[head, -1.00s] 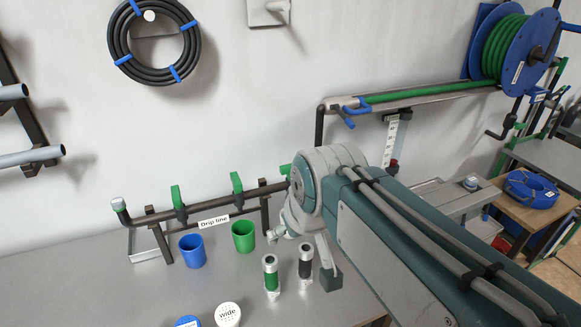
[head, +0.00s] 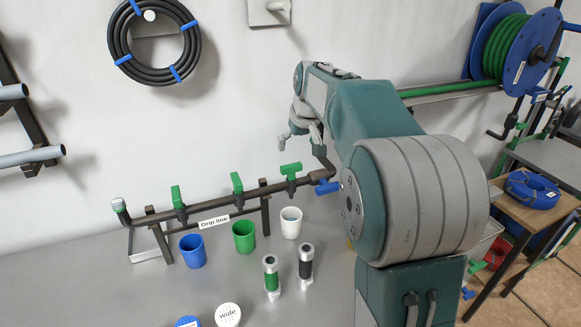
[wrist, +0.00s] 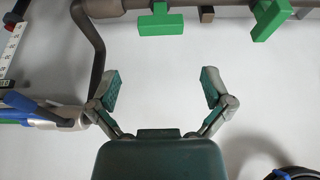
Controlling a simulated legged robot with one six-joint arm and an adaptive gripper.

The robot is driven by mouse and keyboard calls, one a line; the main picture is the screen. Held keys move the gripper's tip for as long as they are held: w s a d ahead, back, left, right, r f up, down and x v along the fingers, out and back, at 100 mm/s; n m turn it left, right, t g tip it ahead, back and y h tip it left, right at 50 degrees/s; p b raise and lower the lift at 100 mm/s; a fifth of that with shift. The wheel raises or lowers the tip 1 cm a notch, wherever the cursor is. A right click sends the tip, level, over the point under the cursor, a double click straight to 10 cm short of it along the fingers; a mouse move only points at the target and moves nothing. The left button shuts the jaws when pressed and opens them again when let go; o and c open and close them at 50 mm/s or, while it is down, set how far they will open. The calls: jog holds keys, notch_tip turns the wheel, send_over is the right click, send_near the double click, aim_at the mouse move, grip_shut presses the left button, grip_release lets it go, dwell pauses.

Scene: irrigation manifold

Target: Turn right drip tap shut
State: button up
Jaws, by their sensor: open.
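The drip line (head: 215,211) is a dark pipe on stands with three green-handled taps. The right drip tap (head: 290,169) has its handle lying roughly along the pipe; it also shows in the wrist view (wrist: 160,24). The middle tap (head: 237,183) and left tap (head: 176,196) have handles turned across the pipe; the middle one is at top right in the wrist view (wrist: 272,18). My gripper (head: 301,138) is above the right tap, not touching it. In the wrist view my gripper (wrist: 160,89) is open, with empty space between its fingers.
A blue lever (head: 327,187) is near the line's right end, beside my arm. Blue (head: 192,251), green (head: 243,236) and white (head: 291,222) cups stand below the taps. Two small cylinders (head: 271,276) (head: 306,265) stand in front. A black hose coil (head: 154,42) hangs on the wall.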

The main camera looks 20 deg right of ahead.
aim_at(292, 166)
jog(key=x, duration=1)
jog(key=shift+f, duration=0.1)
jog(key=c, duration=0.9)
